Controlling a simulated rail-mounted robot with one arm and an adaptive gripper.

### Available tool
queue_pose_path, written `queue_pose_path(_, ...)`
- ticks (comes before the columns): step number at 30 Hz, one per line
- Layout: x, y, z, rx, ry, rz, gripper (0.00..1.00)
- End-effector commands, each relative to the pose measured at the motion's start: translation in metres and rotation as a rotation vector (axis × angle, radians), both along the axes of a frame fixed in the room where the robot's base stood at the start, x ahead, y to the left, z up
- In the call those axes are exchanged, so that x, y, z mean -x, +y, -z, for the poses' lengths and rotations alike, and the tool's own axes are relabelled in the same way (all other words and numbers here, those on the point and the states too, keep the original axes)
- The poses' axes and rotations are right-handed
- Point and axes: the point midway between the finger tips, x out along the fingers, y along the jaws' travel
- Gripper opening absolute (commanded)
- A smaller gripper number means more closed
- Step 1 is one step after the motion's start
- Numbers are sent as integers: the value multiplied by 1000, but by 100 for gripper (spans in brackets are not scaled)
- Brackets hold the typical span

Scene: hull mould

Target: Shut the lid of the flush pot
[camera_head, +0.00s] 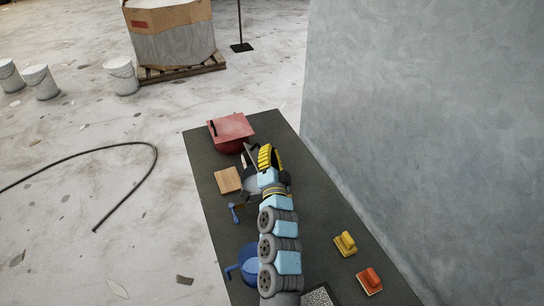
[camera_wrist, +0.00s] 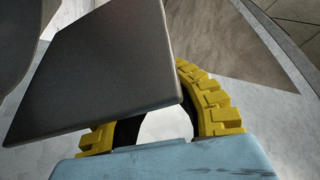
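A red pot (camera_head: 232,145) stands at the far end of the dark table, with a flat square red lid (camera_head: 233,126) over its top. The lid has a black handle at its left side. A blue pot (camera_head: 250,260) stands near the table's left edge, partly behind my arm. A grey rounded thing (camera_head: 251,186) is mostly hidden under my arm. I cannot tell which is the flush pot.
A wooden block (camera_head: 228,180) and a blue-handled tool (camera_head: 235,212) lie left of my arm. Yellow (camera_head: 345,243) and orange (camera_head: 369,281) handled blocks lie at the right. A tall grey wall (camera_head: 430,120) flanks the table's right side. The table's right middle is clear.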

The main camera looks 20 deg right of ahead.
Motion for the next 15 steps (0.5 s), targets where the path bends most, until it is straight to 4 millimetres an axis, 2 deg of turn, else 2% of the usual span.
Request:
queue_pose_path(10,0,15,6,122,-4,-3,0)
queue_pose_path(15,1,20,9,123,-5,0,0)
